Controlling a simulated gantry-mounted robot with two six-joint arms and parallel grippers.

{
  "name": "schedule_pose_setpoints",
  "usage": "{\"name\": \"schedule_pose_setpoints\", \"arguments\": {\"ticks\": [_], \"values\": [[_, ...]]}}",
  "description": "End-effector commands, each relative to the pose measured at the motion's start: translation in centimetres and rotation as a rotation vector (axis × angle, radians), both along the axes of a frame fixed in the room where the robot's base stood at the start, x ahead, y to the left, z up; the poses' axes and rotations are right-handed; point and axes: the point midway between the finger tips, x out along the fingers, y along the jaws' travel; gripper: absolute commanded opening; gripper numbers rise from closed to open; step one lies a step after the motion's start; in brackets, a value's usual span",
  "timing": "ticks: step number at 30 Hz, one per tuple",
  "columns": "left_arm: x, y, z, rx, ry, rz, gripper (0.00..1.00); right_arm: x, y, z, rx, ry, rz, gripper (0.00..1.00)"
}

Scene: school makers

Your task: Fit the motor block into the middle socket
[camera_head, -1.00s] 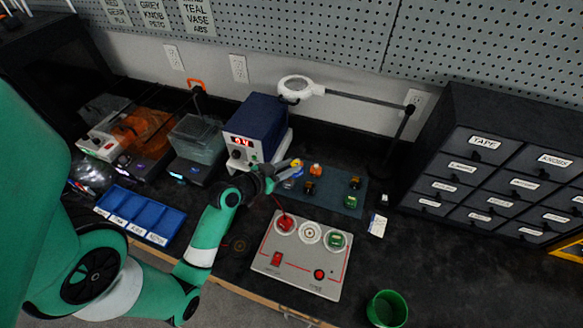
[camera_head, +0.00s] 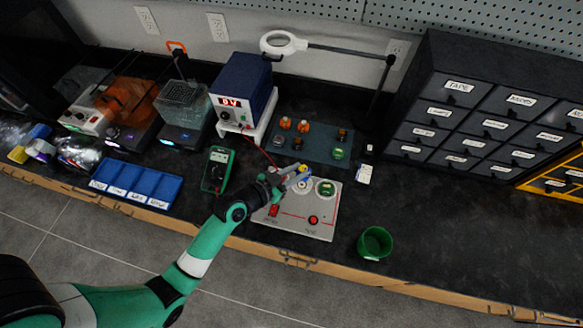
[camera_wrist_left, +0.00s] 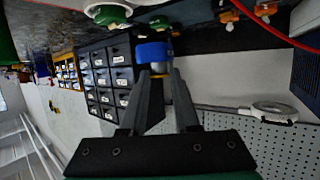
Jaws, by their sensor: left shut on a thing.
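My left gripper (camera_head: 298,174) is shut on a blue block with a yellow part (camera_head: 304,170), which I take to be the motor block. In the left wrist view the blue block (camera_wrist_left: 154,52) sits between the two fingertips. The gripper is over the upper part of the grey panel (camera_head: 317,222), at the middle socket (camera_head: 304,184), which is partly hidden. I cannot tell whether the block touches the socket. The right socket holds a green block (camera_head: 326,187). The left socket is hidden behind my gripper. My right gripper is not in view.
A dark mat (camera_head: 312,148) with several small blocks lies behind the panel. A power supply (camera_head: 243,92) and a green multimeter (camera_head: 217,170) stand to the left. A green cup (camera_head: 375,243) is front right. A drawer cabinet (camera_head: 470,110) stands at the right.

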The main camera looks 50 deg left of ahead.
Motion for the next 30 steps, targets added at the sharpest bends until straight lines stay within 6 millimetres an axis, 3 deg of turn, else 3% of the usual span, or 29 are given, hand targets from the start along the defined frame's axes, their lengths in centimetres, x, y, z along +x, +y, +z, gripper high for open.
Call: {"name": "schedule_pose_setpoints", "arguments": {"ticks": [15, 30], "values": [[0.0, 0.1, -5.5, 0.001, 0.001, 0.002, 0.00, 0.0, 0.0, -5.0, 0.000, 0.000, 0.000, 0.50], [0.0, 0.1, -5.5, 0.001, 0.000, 0.002, 0.00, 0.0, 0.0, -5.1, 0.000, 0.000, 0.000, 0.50]]}}
